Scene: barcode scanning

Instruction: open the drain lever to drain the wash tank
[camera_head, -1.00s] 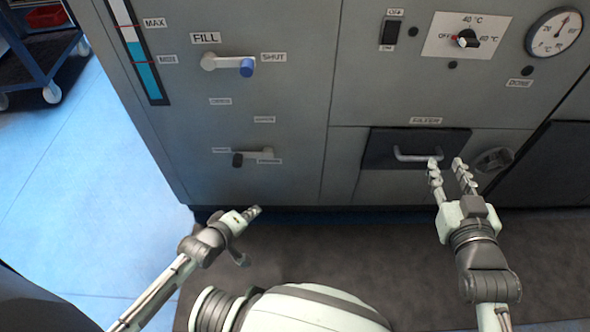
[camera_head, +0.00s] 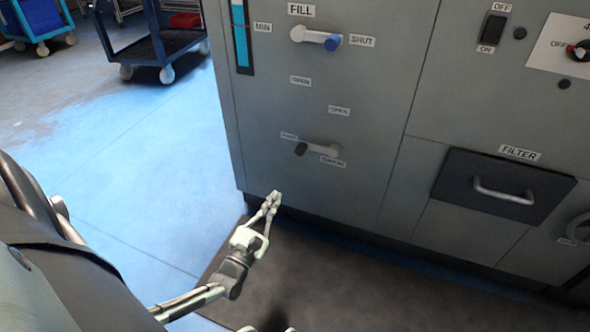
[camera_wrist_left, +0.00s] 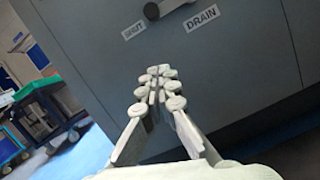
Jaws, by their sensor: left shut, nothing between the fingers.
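The drain lever (camera_head: 320,149) is a pale, roughly level handle low on the grey machine front, with a dark knob at its left end. A small label sits above its left end and another below it.
Above is the fill lever (camera_head: 318,38) with a blue knob, near the SHUT label. A blue level gauge (camera_head: 242,40) is at the panel's left. The filter drawer (camera_head: 455,183) is at right. Blue floor (camera_head: 150,150) is clear at left; a cart (camera_head: 140,50) stands behind.

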